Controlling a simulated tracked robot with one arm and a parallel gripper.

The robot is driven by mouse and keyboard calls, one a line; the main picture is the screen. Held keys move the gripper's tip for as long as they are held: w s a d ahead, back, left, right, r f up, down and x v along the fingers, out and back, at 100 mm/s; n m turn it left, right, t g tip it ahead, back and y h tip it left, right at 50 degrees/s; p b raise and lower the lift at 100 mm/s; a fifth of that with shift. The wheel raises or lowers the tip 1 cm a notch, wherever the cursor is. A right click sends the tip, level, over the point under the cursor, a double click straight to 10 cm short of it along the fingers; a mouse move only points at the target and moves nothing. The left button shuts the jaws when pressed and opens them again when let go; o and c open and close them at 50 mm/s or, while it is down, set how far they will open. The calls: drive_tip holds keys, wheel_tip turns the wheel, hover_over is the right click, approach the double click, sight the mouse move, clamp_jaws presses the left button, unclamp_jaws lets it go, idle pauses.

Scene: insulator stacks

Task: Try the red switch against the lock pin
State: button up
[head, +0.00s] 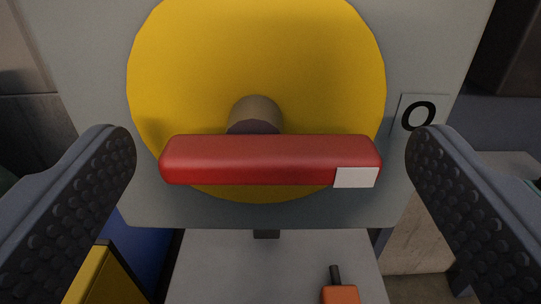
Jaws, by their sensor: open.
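The red switch (262,160) is a horizontal red bar with a white patch (356,177) at its right end. It sits in front of a yellow disc (330,80) on a grey panel, and a round brownish shaft (256,113) shows just above and behind it. My gripper (270,150) is open, with one dark studded finger on each side of the bar and a gap at both ends.
A light grey surface (225,275) lies below the panel. A yellow piece (103,275) and a blue surface (148,240) are at lower left.

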drive_tip(key=c, duration=1)
drive_tip(key=shift+n+b, duration=0.45)
drive_tip(key=shift+n, duration=0.35)
drive_tip(key=o, duration=1)
drive_tip(key=shift+s, duration=0.1)
drive_tip(key=s, duration=1.3)
drive_tip(key=shift+s+b, duration=0.3)
drive_tip(key=shift+b, duration=0.15)
